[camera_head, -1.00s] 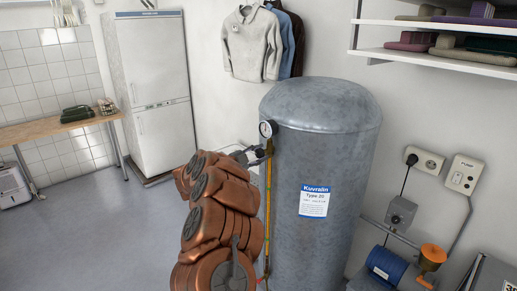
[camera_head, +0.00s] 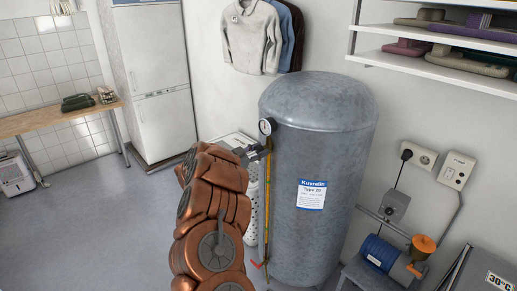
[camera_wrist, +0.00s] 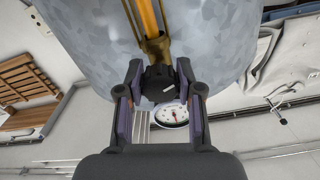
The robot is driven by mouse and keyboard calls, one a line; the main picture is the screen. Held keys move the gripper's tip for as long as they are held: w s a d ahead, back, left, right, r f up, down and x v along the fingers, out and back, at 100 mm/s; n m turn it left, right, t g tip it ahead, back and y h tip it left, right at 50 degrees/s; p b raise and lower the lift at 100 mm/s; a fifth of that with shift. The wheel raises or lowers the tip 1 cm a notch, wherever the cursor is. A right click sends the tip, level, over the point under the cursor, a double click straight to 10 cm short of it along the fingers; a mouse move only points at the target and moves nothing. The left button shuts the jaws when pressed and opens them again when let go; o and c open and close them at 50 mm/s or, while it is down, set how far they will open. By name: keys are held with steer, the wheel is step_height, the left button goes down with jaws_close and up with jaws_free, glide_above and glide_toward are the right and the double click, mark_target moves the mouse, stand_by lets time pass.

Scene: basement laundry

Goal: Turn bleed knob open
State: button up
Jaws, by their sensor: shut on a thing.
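The grey metal tank (camera_head: 315,130) stands right of centre in the head view, with a blue-and-white label on its front. A round pressure gauge (camera_head: 265,126) sits at its upper left, above a yellow vertical tube (camera_head: 267,195) in brass fittings. My gripper (camera_head: 260,152) is at the top of this tube, just below the gauge. In the wrist view my gripper (camera_wrist: 158,88) is shut on the black bleed knob (camera_wrist: 158,78), one finger on each side. The knob has a pale mark and sits by the brass fitting. The gauge (camera_wrist: 172,115) shows behind it. The knob is hidden in the head view.
Wall sockets (camera_head: 420,156) and shelves (camera_head: 440,60) are on the right wall. A white perforated basket (camera_head: 250,200) is behind my arm. The floor at left is clear before the fridge (camera_head: 165,90).

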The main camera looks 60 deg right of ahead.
stand_by(0.5)
steer(key=o, duration=1.2)
steer(key=v, duration=1.2)
